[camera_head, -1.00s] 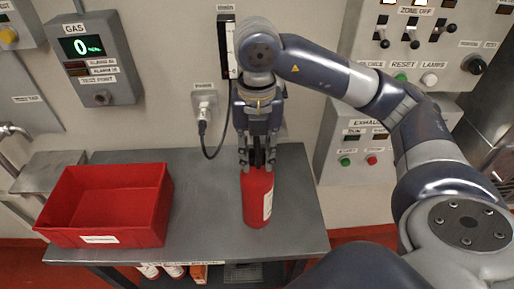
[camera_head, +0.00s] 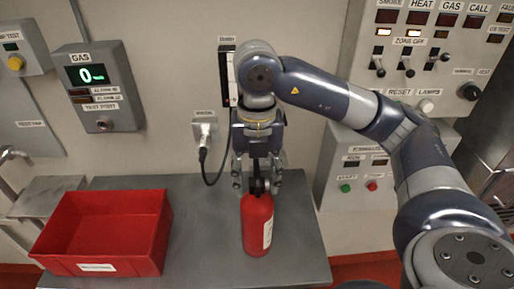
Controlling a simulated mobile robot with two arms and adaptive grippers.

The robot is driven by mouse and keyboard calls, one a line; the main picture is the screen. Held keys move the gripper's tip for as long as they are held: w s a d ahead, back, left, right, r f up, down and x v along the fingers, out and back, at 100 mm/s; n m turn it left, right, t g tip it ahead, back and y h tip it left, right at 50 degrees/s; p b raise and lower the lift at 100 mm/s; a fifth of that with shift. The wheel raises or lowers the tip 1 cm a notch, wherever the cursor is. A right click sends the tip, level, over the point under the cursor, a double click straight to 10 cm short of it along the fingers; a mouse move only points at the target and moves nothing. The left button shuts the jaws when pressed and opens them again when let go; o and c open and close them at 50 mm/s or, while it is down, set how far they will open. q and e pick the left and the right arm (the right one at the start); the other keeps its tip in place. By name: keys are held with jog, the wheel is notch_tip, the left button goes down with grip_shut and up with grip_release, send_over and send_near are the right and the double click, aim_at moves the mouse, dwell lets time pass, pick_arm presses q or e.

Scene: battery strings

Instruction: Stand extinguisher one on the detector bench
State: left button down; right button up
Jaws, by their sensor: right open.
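A red extinguisher (camera_head: 257,226) with a dark valve head and a white label stands upright on the grey detector bench (camera_head: 205,225). My right gripper (camera_head: 257,186) is directly above it, its fingers spread on either side of the dark valve head. The fingers look apart from the head and the gripper is open. Whether any finger touches the extinguisher cannot be told. My left gripper is not in view.
A red open bin (camera_head: 105,232) stands empty on the bench's left side. A gas panel (camera_head: 97,88) hangs on the wall behind. A power plug (camera_head: 204,135) with a black cable is left of the gripper. Bare bench lies around the extinguisher.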

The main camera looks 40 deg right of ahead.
notch_tip(320, 180, up, 10)
jog(key=shift+r+p, duration=0.25)
jog(key=shift+p, duration=0.5)
dwell(0.4)
